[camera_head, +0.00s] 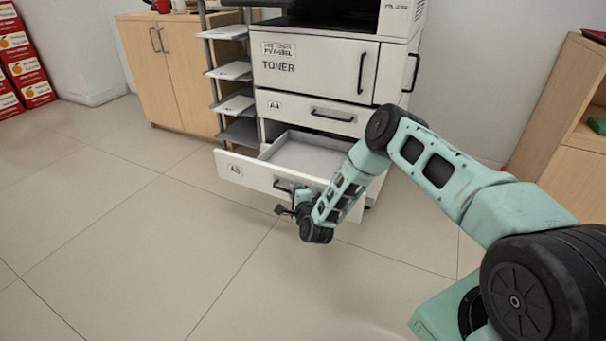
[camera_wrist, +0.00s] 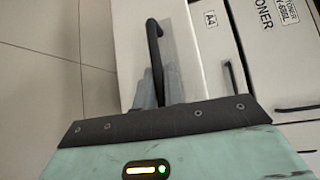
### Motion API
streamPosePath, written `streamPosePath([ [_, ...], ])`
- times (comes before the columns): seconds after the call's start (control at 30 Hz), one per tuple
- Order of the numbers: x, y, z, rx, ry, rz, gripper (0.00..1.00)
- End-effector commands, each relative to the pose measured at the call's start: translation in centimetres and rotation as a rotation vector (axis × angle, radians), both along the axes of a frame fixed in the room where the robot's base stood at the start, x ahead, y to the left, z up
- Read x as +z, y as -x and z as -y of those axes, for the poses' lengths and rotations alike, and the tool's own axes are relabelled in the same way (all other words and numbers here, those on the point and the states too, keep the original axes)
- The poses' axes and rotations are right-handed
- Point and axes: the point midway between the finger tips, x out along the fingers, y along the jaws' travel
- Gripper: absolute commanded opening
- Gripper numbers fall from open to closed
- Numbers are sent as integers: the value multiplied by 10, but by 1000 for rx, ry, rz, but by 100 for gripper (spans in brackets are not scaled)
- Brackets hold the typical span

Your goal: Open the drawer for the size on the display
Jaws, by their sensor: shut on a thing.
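The printer (camera_head: 318,60) stands against the wall, with a TONER door above two drawers. The upper drawer (camera_head: 293,111), labelled A4, is closed. The lower drawer (camera_head: 262,174), whose small label looks like A3 or A5, is pulled well out and its pale inside shows. My gripper (camera_head: 297,197) is at the lower drawer's front, shut on its black handle (camera_wrist: 153,42). In the wrist view the fingers (camera_wrist: 158,88) close around the handle. The printer's display is not visible; only the machine's lower top part shows.
A rack of paper shelves (camera_head: 232,72) stands just left of the printer, beside a wooden cabinet (camera_head: 165,70). A wooden shelf unit (camera_head: 565,130) is at the right. The tiled floor (camera_head: 130,220) in front of the drawer is clear.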

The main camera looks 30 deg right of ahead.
Motion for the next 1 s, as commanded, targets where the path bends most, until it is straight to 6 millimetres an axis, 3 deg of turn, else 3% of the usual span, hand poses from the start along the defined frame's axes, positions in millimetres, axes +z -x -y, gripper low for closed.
streamPosePath([
  [0.1, 1, 14, -16, 0, 0, -3, 0],
  [0.3, 0, 25, -31, -1, 0, -1, 0],
  [0.73, -1, 27, -34, -1, 0, -1, 0],
  [0.8, -1, 27, -34, -1, 0, -1, 25],
  [0.83, -1, 27, -34, -1, 0, 0, 32],
  [1.0, -1, 27, -34, -1, 0, 0, 32],
])
